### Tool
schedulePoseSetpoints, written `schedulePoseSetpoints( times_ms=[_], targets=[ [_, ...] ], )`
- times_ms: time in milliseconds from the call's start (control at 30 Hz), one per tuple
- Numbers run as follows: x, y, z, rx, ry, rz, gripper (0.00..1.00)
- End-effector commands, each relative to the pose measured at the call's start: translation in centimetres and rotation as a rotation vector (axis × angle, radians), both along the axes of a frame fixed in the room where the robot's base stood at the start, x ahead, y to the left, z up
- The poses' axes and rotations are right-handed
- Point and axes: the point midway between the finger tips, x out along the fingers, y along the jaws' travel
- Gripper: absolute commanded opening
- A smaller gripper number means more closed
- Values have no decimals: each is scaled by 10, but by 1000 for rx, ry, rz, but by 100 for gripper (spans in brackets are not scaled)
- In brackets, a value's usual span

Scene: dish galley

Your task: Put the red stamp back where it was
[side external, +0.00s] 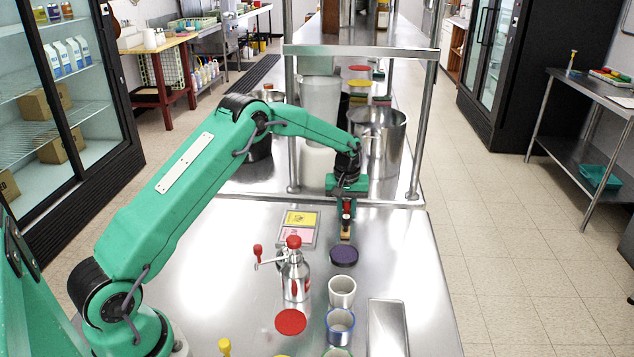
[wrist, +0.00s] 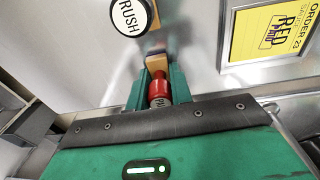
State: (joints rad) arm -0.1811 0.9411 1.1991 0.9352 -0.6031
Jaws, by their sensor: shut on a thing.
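My gripper (side external: 347,212) points down over the near steel counter and is shut on the red stamp. The stamp's red handle (wrist: 158,93) sits between the green fingers in the wrist view. Its wooden base (side external: 346,233) sticks out below the fingers in the side view. I cannot tell whether the base touches the counter. A white disc marked RUSH (wrist: 130,14) shows beyond the stamp in the wrist view, cut by the frame's edge.
A yellow card (side external: 301,218), also in the wrist view (wrist: 268,40), lies left of the stamp above a pink one. A steel bottle (side external: 295,279) with a red knob, a red disc (side external: 290,321), white cups (side external: 342,292) and a tray (side external: 388,330) stand nearer. A shelf post (side external: 424,125) rises behind.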

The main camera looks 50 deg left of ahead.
Motion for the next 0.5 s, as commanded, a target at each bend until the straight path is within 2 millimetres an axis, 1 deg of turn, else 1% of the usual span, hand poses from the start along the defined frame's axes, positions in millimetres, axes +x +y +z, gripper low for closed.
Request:
schedulePoseSetpoints(
  times_ms=[300,333,400,433,500],
  targets=[
    [0,0,-2,0,0,0,7],
    [0,0,-2,0,0,0,26],
    [0,0,-2,0,0,0,39],
    [0,0,-2,0,0,0,43],
    [0,0,-2,0,0,0,43]
  ],
)
